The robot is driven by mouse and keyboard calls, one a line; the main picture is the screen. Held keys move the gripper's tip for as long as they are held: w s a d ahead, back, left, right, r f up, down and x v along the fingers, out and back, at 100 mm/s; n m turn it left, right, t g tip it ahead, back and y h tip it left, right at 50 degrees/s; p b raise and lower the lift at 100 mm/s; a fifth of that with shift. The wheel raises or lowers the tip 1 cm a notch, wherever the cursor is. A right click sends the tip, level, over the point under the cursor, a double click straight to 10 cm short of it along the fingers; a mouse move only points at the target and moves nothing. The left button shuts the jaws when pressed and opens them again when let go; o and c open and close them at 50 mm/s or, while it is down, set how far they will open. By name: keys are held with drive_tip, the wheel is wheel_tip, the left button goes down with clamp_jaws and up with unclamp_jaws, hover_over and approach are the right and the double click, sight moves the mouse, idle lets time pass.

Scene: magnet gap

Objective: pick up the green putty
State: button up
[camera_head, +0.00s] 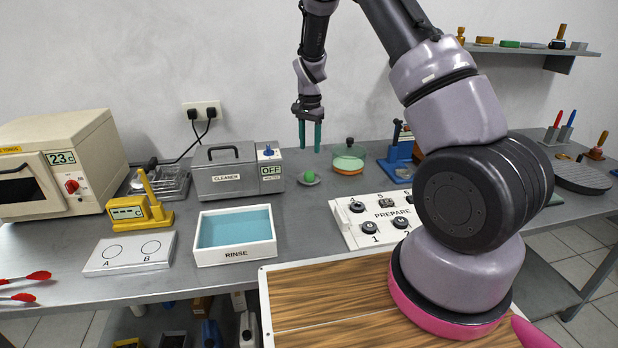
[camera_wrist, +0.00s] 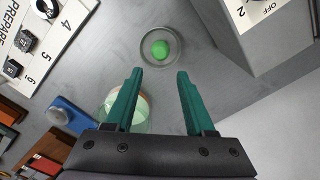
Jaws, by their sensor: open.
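The green putty (camera_head: 309,176) is a small round lump on a small round dish (camera_head: 309,183) on the grey bench, right of the cleaner box. In the wrist view the green putty (camera_wrist: 160,49) lies in the round dish (camera_wrist: 144,50), just beyond the fingertips and between their lines. My gripper (camera_head: 310,149) is open and empty, pointing down above the dish with a visible gap. Its two teal fingers (camera_wrist: 160,72) also show in the wrist view, spread apart. Nothing hides the putty.
A cleaner box (camera_head: 225,176) stands left of the dish. A glass jar with pale green contents (camera_head: 348,161) and a blue stand (camera_head: 398,160) are to its right. The white PREPARE panel (camera_head: 384,217) and a rinse tray (camera_head: 235,255) are nearer.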

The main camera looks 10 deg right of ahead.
sight(309, 176)
wheel_tip(309, 176, down, 10)
drive_tip(key=shift+s+a, duration=0.1)
drive_tip(key=shift+a, duration=0.05)
clamp_jaws()
idle(0.3)
drive_tip(key=shift+r, duration=0.1)
